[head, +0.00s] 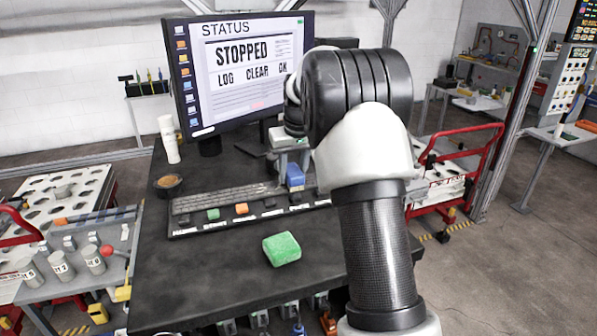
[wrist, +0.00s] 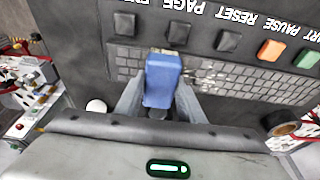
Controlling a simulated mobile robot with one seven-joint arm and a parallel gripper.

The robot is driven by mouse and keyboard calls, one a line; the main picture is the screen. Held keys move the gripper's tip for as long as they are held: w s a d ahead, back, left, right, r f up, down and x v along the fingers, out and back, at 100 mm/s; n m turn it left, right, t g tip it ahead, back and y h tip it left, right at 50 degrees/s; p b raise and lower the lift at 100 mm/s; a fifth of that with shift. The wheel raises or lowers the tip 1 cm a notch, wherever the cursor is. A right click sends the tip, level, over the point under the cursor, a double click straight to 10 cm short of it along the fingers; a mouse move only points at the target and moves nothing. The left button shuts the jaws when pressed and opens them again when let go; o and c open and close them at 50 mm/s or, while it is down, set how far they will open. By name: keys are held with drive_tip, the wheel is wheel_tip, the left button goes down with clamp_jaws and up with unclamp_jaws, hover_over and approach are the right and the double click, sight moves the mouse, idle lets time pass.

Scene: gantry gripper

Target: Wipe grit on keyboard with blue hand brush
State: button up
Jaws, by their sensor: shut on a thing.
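The blue hand brush (wrist: 163,80) is held between the two fingers of my gripper (wrist: 158,100) in the wrist view. In the head view the brush (head: 295,176) is over the right part of the keyboard (head: 225,197), partly behind my arm. I cannot tell whether its bristles touch the keys. The keyboard (wrist: 255,85) also spans the wrist view under the brush. Pale grit (wrist: 212,76) lies scattered on the keys beside the brush. In the head view my forearm hides most of my gripper.
A monitor (head: 245,70) reading STOPPED stands behind the keyboard. A green block (head: 281,249) lies on the dark desk (head: 190,270) in front. The desk's front left is clear.

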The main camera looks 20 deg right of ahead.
sight(255, 189)
drive_tip(key=shift+a, duration=5.25)
drive_tip(key=shift+p, duration=0.3)
wheel_tip(255, 189, up, 3)
drive_tip(key=shift+f+p, duration=0.15)
drive_tip(key=shift+p, duration=0.85)
drive_tip(key=shift+r, duration=1.7)
drive_tip(key=shift+r, duration=0.1)
